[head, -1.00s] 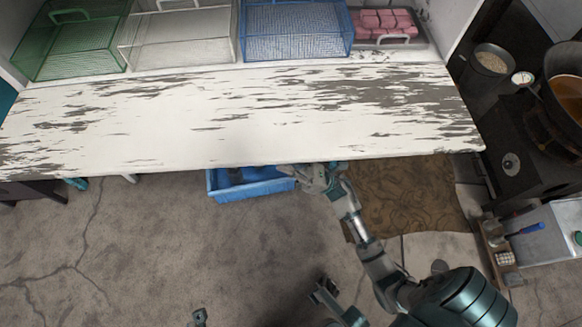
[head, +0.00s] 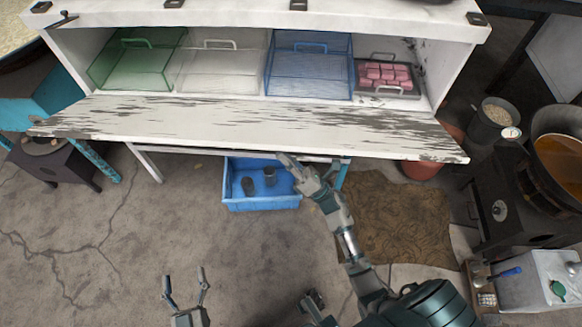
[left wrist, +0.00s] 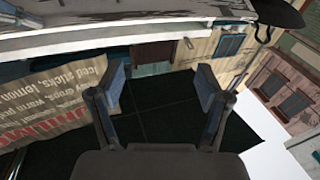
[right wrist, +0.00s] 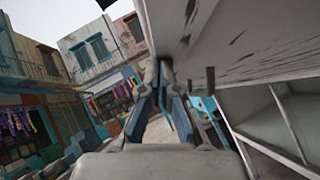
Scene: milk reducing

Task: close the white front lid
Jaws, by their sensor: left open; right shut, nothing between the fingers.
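The white front lid (head: 260,122), with peeling paint, is folded down and open at the front of a white cabinet. It juts out toward me below the compartments. My right gripper (head: 291,163) is shut and empty at the lid's front edge, near its middle, partly hidden there. In the right wrist view the shut fingers (right wrist: 163,75) are close beside a pale, worn panel (right wrist: 225,40) that looks like the lid; contact cannot be told. My left gripper (head: 185,287) is open and empty, low and away from the lid. Its spread fingers (left wrist: 160,82) show in the left wrist view.
The cabinet holds green (head: 137,62), white (head: 208,68) and blue (head: 310,70) baskets and a tray of pink packs (head: 387,74). A blue crate (head: 262,205) stands below the lid. A pot (head: 560,150) stands at right.

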